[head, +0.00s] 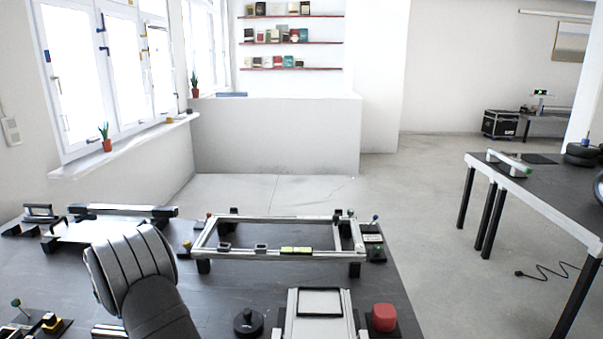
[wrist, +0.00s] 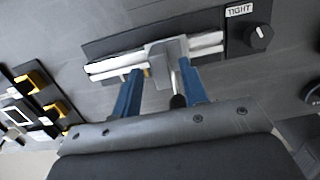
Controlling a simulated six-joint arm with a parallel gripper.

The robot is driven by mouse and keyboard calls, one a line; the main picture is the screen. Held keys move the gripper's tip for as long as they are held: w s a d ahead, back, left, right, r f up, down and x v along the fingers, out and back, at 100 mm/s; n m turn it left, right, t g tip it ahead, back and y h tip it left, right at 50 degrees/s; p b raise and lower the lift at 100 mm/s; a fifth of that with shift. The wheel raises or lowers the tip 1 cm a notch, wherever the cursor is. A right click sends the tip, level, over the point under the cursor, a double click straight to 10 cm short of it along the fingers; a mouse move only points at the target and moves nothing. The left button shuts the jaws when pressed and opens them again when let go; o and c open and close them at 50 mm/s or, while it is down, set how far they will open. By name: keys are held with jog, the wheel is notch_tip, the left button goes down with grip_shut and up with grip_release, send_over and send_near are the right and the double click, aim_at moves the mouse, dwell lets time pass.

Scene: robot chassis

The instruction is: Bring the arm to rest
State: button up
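My gripper (wrist: 158,75) shows in the wrist view as two blue fingers spread apart, so it is open. Its tips are over or close to a fixture of silver rails (wrist: 205,42) on a dark plate. A grey block (wrist: 168,54) with a dark stem sits on the rails, in the gap between the fingers. A clear gap shows beside the left finger; I cannot tell whether the right finger touches the block. In the head view my arm rises at the lower left of the dark table (head: 225,290), and the gripper is hidden there.
A black knob (wrist: 258,38) stands by a "TIGHT" label. Yellow-and-black parts (wrist: 35,85) lie at the left. In the head view a silver frame (head: 275,255) stands mid-table, with a red button (head: 383,317) and a black knob (head: 248,322) in front. Space above the table is open.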

jog(key=shift+r, duration=0.7)
